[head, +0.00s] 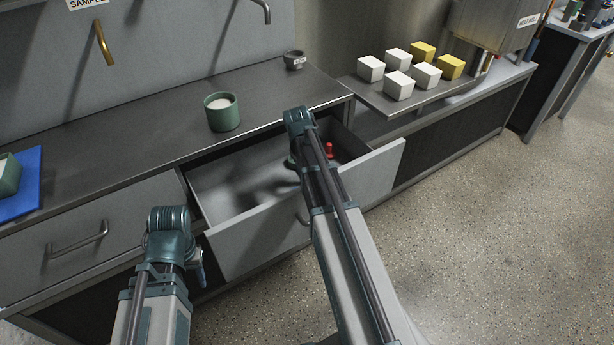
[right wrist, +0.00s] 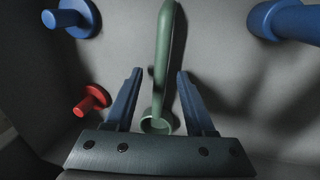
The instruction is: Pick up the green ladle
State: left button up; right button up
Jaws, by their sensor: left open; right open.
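The green ladle (right wrist: 163,60) lies in the drawer, its long handle running up from a round, ring-like end (right wrist: 157,124) in the right wrist view. My right gripper (right wrist: 159,73) is open, with one blue finger on each side of the ladle. I see a gap beside each finger; whether the ladle lies as deep as the fingertips I cannot tell. In the head view my right arm reaches into the open drawer (head: 262,232) and hides most of that gripper and the ladle. My left gripper (head: 200,268) is open, empty and low in front of the cabinet, partly hidden by its wrist.
Blue pegs (right wrist: 68,20) and a red peg-like piece (right wrist: 92,100) lie near the ladle; the red one also shows in the head view (head: 329,149). White and yellow blocks stand at the right.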

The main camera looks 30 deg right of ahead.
grip_shut()
jog(key=shift+r, duration=0.15)
notch_tip(320, 180, up, 10)
jog(key=p, duration=1)
